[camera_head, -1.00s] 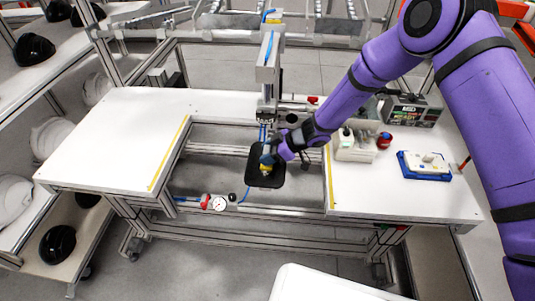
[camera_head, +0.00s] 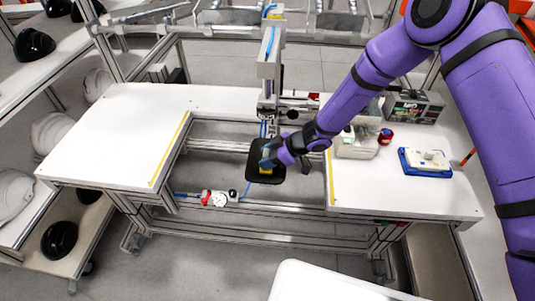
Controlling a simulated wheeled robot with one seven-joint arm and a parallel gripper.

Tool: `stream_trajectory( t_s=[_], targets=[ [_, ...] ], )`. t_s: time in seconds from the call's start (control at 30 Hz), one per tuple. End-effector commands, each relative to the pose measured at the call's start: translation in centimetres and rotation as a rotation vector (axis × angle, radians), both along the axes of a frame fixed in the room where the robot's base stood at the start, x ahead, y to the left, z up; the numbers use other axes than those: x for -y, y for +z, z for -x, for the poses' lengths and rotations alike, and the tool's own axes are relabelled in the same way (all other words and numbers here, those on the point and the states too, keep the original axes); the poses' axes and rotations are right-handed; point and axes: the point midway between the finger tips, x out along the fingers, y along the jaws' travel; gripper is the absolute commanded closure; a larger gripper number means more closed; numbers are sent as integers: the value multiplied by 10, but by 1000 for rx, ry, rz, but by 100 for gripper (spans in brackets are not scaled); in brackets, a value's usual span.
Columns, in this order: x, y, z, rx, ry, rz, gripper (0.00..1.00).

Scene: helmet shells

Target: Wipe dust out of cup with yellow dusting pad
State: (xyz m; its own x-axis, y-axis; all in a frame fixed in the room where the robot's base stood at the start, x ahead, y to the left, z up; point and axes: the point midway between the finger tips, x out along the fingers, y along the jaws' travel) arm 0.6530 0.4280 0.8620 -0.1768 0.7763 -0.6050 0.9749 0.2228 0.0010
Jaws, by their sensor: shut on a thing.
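My gripper (camera_head: 268,160) is at the middle of the workbench, over a black, roughly square plate-like piece (camera_head: 253,175) below the press column. Dust is too small to see.
The press column (camera_head: 268,75) stands just behind my gripper. On the right tabletop are a pale bin (camera_head: 355,148), a red-capped item (camera_head: 386,136) and a blue-and-white tray (camera_head: 425,161). The left tabletop (camera_head: 120,130) is clear. A pressure gauge (camera_head: 219,198) sits at the frame's front.

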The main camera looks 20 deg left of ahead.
Motion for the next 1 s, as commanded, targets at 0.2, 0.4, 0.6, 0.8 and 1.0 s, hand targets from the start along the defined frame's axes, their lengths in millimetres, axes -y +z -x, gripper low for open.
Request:
stream_trajectory(
  t_s=[0.2, 0.4, 0.6, 0.8, 1.0],
  targets=[
    [0, 0, 2, 0, 0, 0, 79],
    [1, 0, 3, 0, 0, 0, 79],
    [0, 0, 1, 0, 0, 0, 79],
    [-2, -1, -8, 0, 0, 0, 79],
    [-3, -1, -16, 1, -1, 1, 79]
  ],
)
